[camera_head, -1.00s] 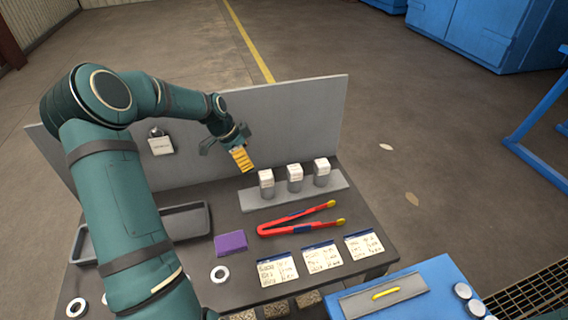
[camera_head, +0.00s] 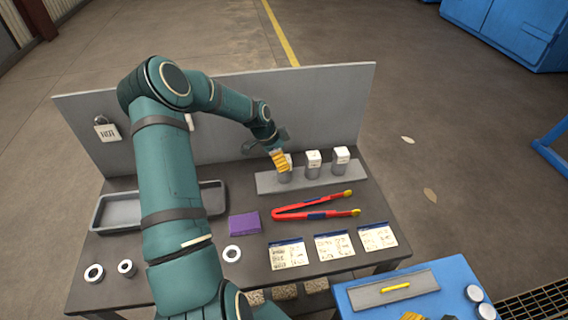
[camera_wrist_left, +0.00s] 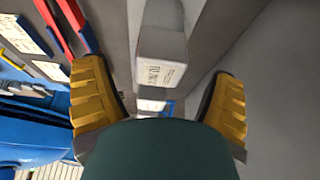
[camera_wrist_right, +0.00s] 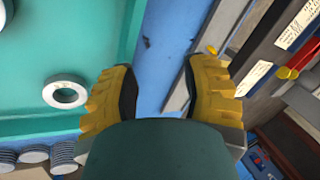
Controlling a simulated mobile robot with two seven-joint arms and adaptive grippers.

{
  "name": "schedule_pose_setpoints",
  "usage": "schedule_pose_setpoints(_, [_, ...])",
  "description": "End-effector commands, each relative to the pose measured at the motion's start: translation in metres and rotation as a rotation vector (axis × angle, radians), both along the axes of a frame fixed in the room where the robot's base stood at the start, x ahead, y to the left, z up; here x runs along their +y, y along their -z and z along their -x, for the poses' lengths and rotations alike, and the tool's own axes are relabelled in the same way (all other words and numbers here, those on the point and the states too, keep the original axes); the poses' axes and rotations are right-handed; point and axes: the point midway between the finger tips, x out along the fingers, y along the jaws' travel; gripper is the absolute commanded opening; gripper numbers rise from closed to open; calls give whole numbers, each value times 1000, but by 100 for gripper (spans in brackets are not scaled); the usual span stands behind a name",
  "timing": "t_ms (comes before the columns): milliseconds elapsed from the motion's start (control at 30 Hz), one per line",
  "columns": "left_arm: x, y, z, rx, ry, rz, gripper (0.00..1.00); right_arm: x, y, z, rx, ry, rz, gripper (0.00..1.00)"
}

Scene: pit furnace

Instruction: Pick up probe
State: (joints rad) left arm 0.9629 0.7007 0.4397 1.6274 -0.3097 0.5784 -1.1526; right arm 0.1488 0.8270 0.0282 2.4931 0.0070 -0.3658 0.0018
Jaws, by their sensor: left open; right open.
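Three grey cylinders with white labelled tops stand in a row on a grey strip (camera_head: 312,178) at the back of the dark table; I cannot tell which thing is called the probe. My left gripper (camera_head: 279,160) is open at the leftmost cylinder (camera_head: 284,176) and partly hides its white top. In the left wrist view a white labelled block (camera_wrist_left: 162,45) lies between the open yellow fingers (camera_wrist_left: 160,85), not visibly gripped. My right gripper (camera_wrist_right: 165,82) is open and empty above the blue cart; a yellow fingertip shows at the head view's bottom edge.
Red tongs (camera_head: 315,206), a purple block (camera_head: 244,224), several label cards (camera_head: 334,245), white rings (camera_head: 232,254) and a grey tray (camera_head: 120,210) lie on the table. A grey panel (camera_head: 325,105) rises behind. The blue cart (camera_head: 447,272) holds a grey plate with a yellow handle (camera_head: 396,287).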

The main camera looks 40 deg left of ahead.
Motion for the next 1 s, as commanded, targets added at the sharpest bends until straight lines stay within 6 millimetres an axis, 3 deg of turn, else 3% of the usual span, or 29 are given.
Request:
schedule_pose_setpoints(200, [-9, 27, -9, 1, 0, 1, 85, 0, -2, 0, 0, 0, -1, 47])
schedule_pose_setpoints(533, [-10, 32, -11, -1, 0, -1, 84, 0, -2, 0, 0, 0, -1, 47])
schedule_pose_setpoints(700, [-10, 32, -11, -1, 0, -1, 25, 0, -2, 0, 0, 0, -1, 47])
schedule_pose_setpoints(767, [-10, 32, -11, -1, 0, -1, 7, 0, -2, 0, 0, 0, -1, 47])
schedule_pose_setpoints(1000, [-10, 31, -11, -1, 0, -1, 6, 0, -2, 0, 0, 0, -1, 47])
